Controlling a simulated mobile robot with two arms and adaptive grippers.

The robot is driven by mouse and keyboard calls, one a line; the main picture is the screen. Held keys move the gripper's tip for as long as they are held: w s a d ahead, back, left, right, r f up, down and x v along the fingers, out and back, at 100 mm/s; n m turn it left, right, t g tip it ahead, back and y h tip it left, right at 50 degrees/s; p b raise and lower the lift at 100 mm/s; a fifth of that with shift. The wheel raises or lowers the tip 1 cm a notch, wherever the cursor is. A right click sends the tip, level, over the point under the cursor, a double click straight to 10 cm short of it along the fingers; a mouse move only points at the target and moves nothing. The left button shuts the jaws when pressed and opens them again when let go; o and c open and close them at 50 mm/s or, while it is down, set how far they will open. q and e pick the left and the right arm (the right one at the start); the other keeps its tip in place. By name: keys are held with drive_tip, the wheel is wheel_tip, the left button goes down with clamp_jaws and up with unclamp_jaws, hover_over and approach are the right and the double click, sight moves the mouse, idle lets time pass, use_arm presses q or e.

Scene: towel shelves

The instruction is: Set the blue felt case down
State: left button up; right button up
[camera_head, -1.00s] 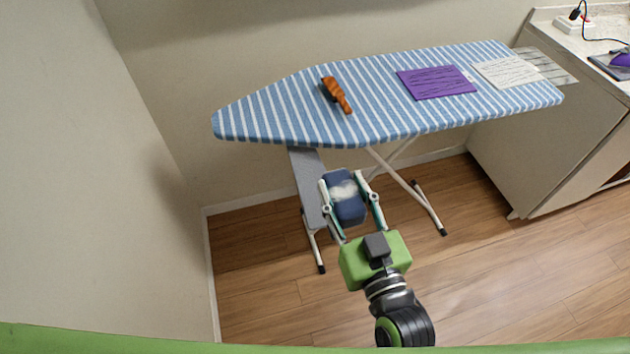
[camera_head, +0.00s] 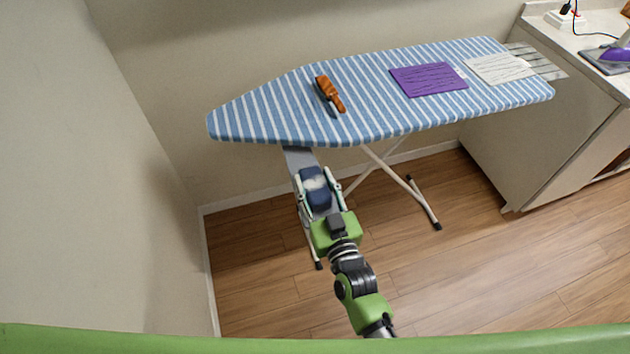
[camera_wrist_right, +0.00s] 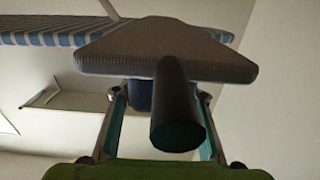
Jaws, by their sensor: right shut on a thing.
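The blue felt case (camera_head: 319,201) is dark blue with a whitish patch on the side facing the head camera. My right gripper (camera_head: 318,190) is shut on it, one finger on each side. In the head view the case overlaps the grey narrow board (camera_head: 298,160) below the ironing board's left part; I cannot tell whether they touch. In the right wrist view a small part of the case (camera_wrist_right: 138,96) shows between the fingers, mostly hidden behind a grey flat piece (camera_wrist_right: 150,48) and a dark cylinder (camera_wrist_right: 178,110). My left gripper is not in view.
The striped ironing board (camera_head: 290,105) stands above and behind. On it lie an orange-brown brush-like object (camera_head: 330,94), a purple cloth (camera_head: 428,79) and a white cloth (camera_head: 498,68). White legs (camera_head: 405,190) stand below. The wooden floor at right is clear.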

drive_tip(key=shift+f, duration=0.2)
drive_tip(key=o, duration=1.1)
drive_tip(key=shift+r, duration=0.25)
drive_tip(key=b+v, duration=0.1)
drive_tip(key=v, duration=1)
drive_tip(key=shift+s+d+f+b, duration=0.1)
drive_tip(key=shift+s+b, duration=0.15)
drive_tip(key=shift+b, duration=0.15)
drive_tip(key=shift+s, duration=0.3)
